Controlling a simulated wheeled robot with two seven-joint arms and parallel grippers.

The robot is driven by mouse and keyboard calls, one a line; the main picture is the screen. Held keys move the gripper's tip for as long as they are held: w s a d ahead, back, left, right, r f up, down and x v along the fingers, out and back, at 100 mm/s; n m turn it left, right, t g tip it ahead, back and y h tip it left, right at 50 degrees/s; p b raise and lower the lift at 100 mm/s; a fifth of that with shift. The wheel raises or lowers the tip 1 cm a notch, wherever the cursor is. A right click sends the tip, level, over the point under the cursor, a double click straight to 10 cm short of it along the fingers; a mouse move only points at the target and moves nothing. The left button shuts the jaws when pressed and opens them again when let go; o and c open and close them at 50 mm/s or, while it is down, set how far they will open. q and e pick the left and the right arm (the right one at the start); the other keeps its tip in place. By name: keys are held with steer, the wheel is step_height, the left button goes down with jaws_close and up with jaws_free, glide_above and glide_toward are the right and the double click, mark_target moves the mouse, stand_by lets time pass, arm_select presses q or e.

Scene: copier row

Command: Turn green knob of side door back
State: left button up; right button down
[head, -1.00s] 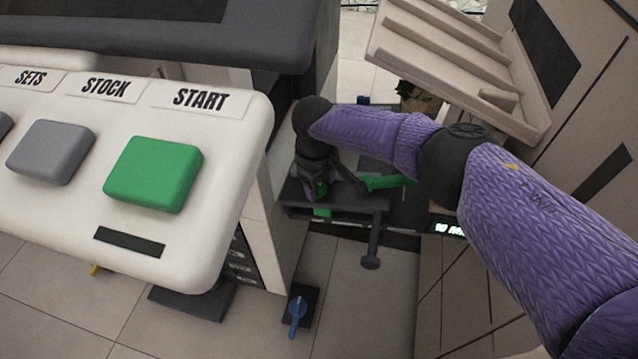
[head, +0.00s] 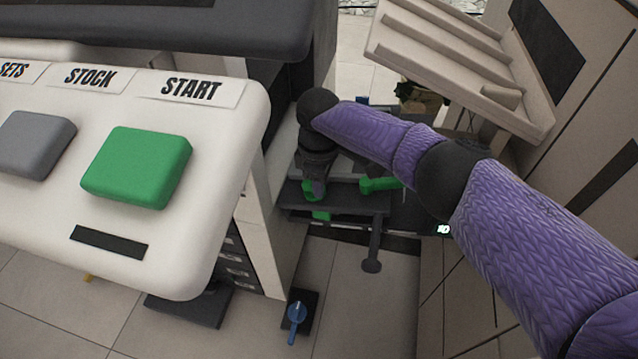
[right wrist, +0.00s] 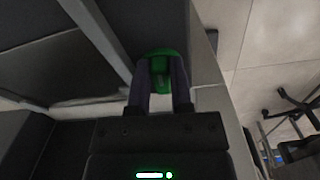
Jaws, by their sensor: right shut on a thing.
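The green knob (right wrist: 160,58) shows in the right wrist view between the two fingers of my right gripper (right wrist: 161,92), which is shut on it. The knob sits against a dark grey panel. In the head view my right gripper (head: 313,188) points down into the gap beside the copier, and a bit of the green knob (head: 309,190) shows at its fingertips. The wrist hides much of the knob and the side door there, so the knob's exact angle is unclear. My left gripper is not in view.
A separate green handle (head: 380,184) lies just right of the gripper. A dark ledge (head: 345,203) is below it. The control panel with a green START button (head: 137,167) fills the left. A blue lever (head: 297,313) stands low down. A beige tray (head: 460,65) is upper right.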

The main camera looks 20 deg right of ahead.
steer(key=c, duration=0.5)
jaws_free()
